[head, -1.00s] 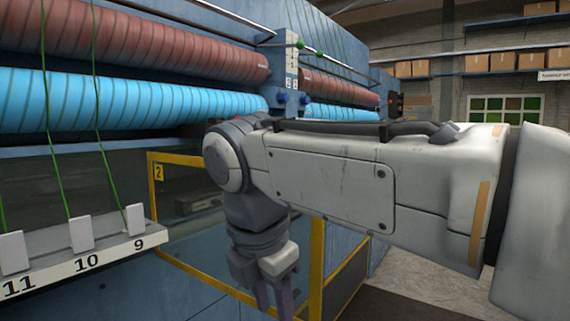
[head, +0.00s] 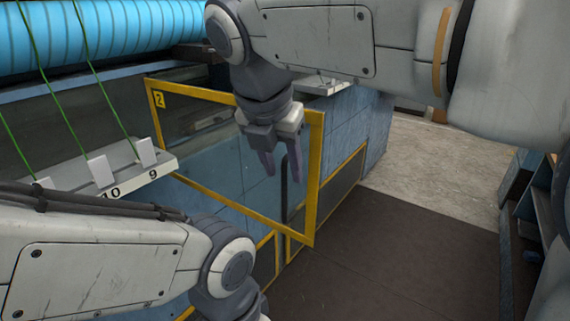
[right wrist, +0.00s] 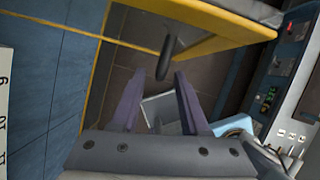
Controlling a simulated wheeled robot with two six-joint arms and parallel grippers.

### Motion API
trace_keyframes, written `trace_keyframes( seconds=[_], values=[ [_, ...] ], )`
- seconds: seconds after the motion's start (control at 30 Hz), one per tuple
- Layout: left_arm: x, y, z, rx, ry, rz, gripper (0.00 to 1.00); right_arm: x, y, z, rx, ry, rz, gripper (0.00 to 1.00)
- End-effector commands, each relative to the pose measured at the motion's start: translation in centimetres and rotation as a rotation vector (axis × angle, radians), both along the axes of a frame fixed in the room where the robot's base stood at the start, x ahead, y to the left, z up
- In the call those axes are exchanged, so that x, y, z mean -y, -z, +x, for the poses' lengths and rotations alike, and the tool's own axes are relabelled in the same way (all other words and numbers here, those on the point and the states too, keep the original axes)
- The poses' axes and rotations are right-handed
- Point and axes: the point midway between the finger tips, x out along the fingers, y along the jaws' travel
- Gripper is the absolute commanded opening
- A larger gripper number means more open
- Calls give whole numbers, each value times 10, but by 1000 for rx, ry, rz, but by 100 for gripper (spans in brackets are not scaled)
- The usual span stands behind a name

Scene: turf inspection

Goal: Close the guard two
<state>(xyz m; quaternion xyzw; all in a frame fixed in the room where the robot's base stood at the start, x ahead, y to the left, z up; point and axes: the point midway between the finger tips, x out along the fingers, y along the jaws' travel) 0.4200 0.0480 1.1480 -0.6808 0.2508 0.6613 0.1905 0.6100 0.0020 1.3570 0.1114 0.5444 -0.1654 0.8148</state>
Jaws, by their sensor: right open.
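Guard two (head: 317,180) is a clear panel in a yellow frame with a "2" label, standing swung out at an angle from the blue machine. Its yellow frame (right wrist: 235,25) also crosses the top of the right wrist view. A dark upright handle (head: 284,182) is near its outer edge. My right gripper (head: 280,170) is open and empty, pointing down, and overlaps the panel just by the handle in the head view. In the right wrist view the handle (right wrist: 168,58) lies just ahead of the fingertips, not clearly between them. My left arm enters lower left; its gripper is out of frame.
A white numbered ledge (head: 120,172) with green threads stands left of the guard, above my left arm. Blue rollers (head: 130,35) run behind it. Dark floor matting (head: 400,260) is clear to the right. A control panel (right wrist: 290,60) shows at right in the right wrist view.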

Motion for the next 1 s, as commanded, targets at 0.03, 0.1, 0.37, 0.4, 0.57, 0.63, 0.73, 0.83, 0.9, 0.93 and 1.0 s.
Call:
trace_keyframes(
  seconds=[0.03,0.1,0.37,0.4,0.57,0.63,0.73,0.83,0.9,0.93,1.0],
  values=[
    [0,0,0,0,0,0,83,2,7,3,-2,2,-2,45],
    [0,-1,0,0,0,0,83,3,14,5,-2,2,-2,45],
    [0,-1,0,0,0,0,83,4,23,9,0,1,0,45],
    [0,-1,0,0,0,0,83,3,23,9,0,1,0,45],
    [0,-1,0,0,0,0,83,4,23,9,0,1,0,29],
    [0,-1,0,0,0,0,83,3,23,9,0,1,0,3],
    [0,-1,0,0,0,0,83,3,23,9,0,1,0,0],
    [0,-1,0,0,0,0,83,4,23,9,0,1,0,0],
    [0,-1,0,0,0,0,83,4,23,9,0,1,0,0],
    [0,-1,0,0,0,0,83,4,23,9,0,1,0,0],
    [0,-1,0,0,0,0,83,4,23,9,0,1,0,0]
  ],
)
